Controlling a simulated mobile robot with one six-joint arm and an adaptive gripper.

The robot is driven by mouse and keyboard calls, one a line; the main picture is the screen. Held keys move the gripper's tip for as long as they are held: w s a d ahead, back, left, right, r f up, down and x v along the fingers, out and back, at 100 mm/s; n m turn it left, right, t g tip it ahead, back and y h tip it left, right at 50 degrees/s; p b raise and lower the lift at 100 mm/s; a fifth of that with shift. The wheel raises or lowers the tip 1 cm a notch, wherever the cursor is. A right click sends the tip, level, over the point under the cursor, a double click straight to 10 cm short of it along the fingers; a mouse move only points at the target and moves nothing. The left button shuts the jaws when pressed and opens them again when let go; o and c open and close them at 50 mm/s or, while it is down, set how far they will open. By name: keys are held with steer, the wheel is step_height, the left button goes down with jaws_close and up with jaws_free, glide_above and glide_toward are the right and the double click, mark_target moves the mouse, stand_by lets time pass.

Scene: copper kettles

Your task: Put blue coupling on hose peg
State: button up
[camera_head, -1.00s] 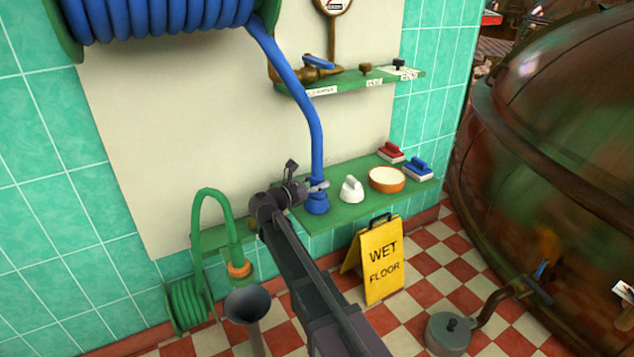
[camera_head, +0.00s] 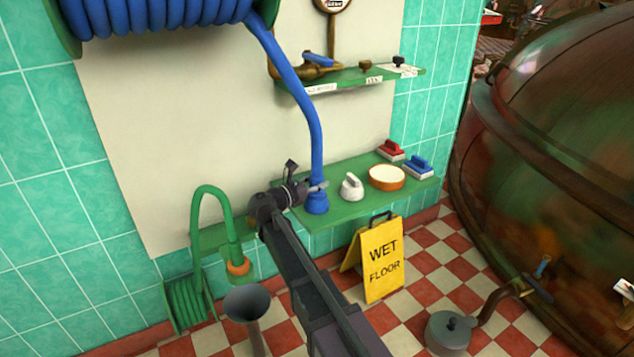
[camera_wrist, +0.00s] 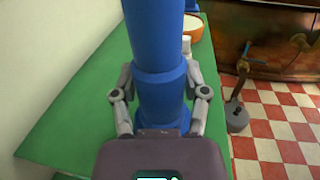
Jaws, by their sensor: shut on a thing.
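The blue coupling (camera_head: 316,203) hangs at the lower end of a thick blue hose (camera_head: 312,110). It is upright at the green lower shelf (camera_head: 335,217); I cannot tell whether its base touches the shelf. My gripper (camera_head: 312,187) reaches it from the left and is shut on it. In the wrist view, the fingers of my gripper (camera_wrist: 160,95) lie on both sides of the blue coupling (camera_wrist: 162,100), with the green shelf (camera_wrist: 75,115) behind. I cannot make out which thing is the hose peg.
A white handled thing (camera_head: 351,187), an orange bowl (camera_head: 386,179) and red (camera_head: 391,150) and blue (camera_head: 417,167) brushes stand to the right. An upper shelf (camera_head: 350,80) holds a brass tap (camera_head: 312,67). A yellow sign (camera_head: 381,260) stands below. A green hose (camera_head: 213,200) hangs left.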

steer(key=o, duration=1.2)
steer(key=shift+c, duration=0.2)
steer(key=shift+a+f, duration=0.1)
steer(key=v, duration=1.2)
